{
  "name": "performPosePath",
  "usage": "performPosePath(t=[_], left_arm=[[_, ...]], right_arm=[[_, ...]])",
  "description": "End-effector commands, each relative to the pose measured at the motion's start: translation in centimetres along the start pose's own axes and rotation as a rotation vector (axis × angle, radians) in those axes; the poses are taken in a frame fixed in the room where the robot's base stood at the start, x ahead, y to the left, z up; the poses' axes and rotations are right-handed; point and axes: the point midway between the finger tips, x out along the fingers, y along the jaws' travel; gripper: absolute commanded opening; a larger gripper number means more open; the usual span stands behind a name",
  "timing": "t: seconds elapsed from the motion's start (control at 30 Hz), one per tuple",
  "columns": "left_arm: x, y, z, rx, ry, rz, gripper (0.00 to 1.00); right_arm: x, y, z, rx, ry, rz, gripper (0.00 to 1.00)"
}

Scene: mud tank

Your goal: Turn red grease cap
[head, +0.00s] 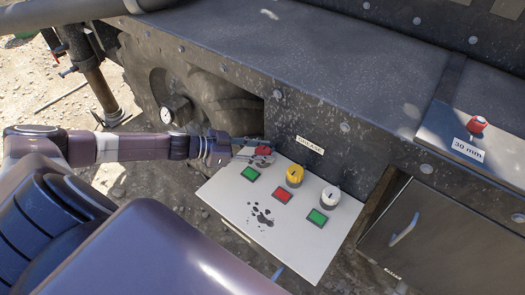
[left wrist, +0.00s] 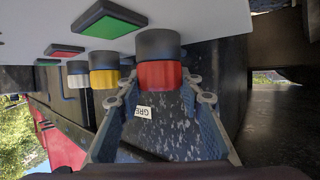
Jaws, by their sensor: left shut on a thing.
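The red grease cap (head: 263,150) sits at the left end of a row of caps on a white panel (head: 235,205), mostly hidden by my gripper. In the left wrist view the red cap (left wrist: 160,75) has a dark collar and stands between the two fingers. My left gripper (head: 259,154) reaches in from the left and is shut on it. The fingers show on both sides of the cap in the wrist view. My right gripper is not in view.
Beside it on the panel are a yellow cap (head: 295,175) and a white cap (head: 330,197). Green and red square buttons (head: 283,196) lie in front. A dark tank wall (head: 300,115) rises behind. A red knob (head: 477,124) stands at the right above a "30 mm" label.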

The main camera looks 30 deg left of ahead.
Motion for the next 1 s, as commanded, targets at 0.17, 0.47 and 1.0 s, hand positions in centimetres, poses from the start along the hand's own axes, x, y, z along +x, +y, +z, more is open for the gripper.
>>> performPosePath(t=[0.17, 0.47, 1.0], left_arm=[[0.0, -0.1, -0.1, 0.001, 0.002, -0.002, 0.49], [0.0, 0.0, 0.0, 0.0, 0.001, -0.001, 0.52], [-7.2, 0.0, 0.2, -0.002, -0.007, 0.0, 0.52]], right_arm=[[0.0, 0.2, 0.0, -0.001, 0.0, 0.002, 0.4], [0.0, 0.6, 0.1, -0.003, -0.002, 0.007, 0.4], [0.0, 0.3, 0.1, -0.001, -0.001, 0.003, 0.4]])
